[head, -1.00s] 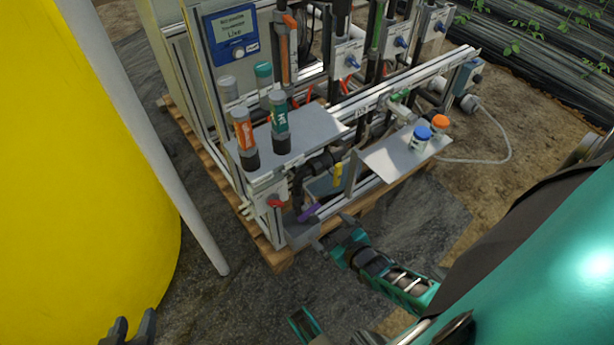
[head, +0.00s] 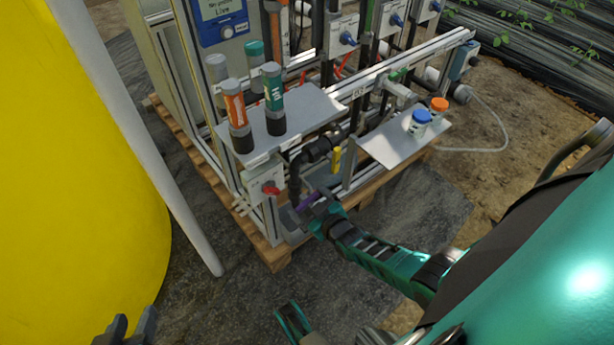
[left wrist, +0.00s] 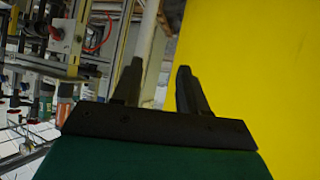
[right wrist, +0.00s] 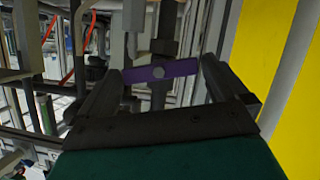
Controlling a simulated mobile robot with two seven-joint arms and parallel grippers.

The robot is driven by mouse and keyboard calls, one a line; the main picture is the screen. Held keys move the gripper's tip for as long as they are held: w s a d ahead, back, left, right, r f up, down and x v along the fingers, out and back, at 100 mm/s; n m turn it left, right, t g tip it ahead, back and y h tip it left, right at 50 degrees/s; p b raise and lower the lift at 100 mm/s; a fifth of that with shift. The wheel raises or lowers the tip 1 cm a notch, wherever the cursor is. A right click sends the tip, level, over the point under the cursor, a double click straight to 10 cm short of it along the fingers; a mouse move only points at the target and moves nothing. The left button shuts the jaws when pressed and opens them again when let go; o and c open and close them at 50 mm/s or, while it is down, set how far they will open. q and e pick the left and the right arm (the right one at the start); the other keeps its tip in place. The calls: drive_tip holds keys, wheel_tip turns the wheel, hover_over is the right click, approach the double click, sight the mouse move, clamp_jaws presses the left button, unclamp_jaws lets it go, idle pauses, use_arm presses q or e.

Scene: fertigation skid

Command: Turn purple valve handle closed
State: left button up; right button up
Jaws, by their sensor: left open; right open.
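The purple valve handle (head: 311,199) is a flat bar low at the near corner of the skid. In the right wrist view the purple handle (right wrist: 160,71) lies crosswise between my right gripper's two fingertips, with a grey round hub at its middle. My right gripper (head: 316,212) is open close at the handle; in the right wrist view its fingers (right wrist: 160,80) stand apart near both ends of the bar. Whether they touch it I cannot tell. My left gripper (head: 126,328) is open and empty at the bottom left, and its fingers (left wrist: 158,85) also show in the left wrist view.
A red valve handle (head: 270,188) and a yellow handle (head: 337,158) are near the purple one. A metal shelf (head: 410,140) with blue- and orange-capped bottles juts out at right. A yellow tank (head: 80,190) and white pole (head: 150,150) stand at left. Dark floor lies in front.

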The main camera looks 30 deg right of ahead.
drive_tip(key=shift+x, duration=0.85)
